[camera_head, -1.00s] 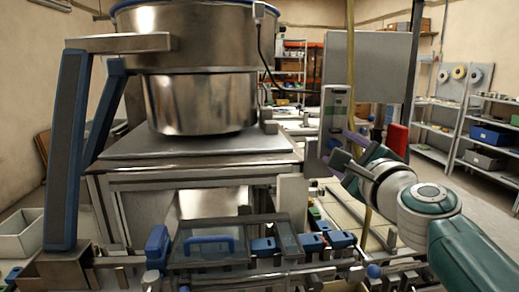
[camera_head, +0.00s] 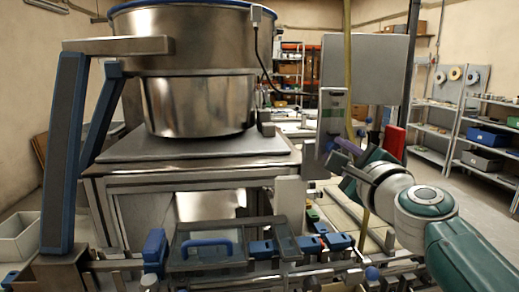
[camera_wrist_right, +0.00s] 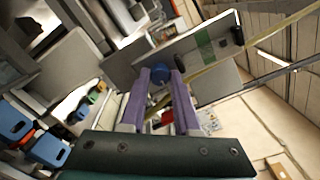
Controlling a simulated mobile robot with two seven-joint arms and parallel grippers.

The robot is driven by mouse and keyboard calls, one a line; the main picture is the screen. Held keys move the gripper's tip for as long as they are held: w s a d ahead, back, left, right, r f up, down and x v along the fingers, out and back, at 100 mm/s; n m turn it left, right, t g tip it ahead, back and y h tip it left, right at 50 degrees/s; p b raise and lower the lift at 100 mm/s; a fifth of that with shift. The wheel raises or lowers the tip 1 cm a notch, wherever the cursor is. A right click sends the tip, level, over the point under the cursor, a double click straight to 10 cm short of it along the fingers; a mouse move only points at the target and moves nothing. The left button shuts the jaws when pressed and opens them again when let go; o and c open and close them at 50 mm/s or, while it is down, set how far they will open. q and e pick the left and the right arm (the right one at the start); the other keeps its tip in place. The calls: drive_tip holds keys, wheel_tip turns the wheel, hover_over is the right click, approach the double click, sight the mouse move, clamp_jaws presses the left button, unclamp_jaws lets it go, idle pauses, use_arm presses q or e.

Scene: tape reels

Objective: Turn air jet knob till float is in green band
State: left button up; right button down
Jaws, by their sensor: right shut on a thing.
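The flow meter panel (camera_head: 333,118) is an upright pale plate right of the steel bowl in the head view. Its green band (camera_wrist_right: 203,42) shows in the right wrist view as a stripe across the plate. I cannot make out the float clearly. The blue knob (camera_wrist_right: 160,76) sits at the plate's lower end, between the purple fingertips of my right gripper (camera_wrist_right: 160,73), which is shut on it. My left gripper is not in view.
The large steel bowl (camera_head: 198,104) stands on a metal cabinet at left. A yellow post (camera_head: 348,60) rises close behind the panel. A rail assembly with a blue-handled cover (camera_head: 207,247) runs along the front. Shelves (camera_head: 436,135) stand far right.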

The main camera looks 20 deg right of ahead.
drive_tip(key=shift+n, duration=0.3)
drive_tip(key=n, duration=0.7)
drive_tip(key=n+p, duration=0.1)
drive_tip(key=n, duration=0.4)
drive_tip(key=shift+r, duration=0.1)
drive_tip(key=shift+n+p, duration=0.45)
drive_tip(key=shift+n, duration=1.35)
drive_tip(key=c, duration=0.6)
unclamp_jaws()
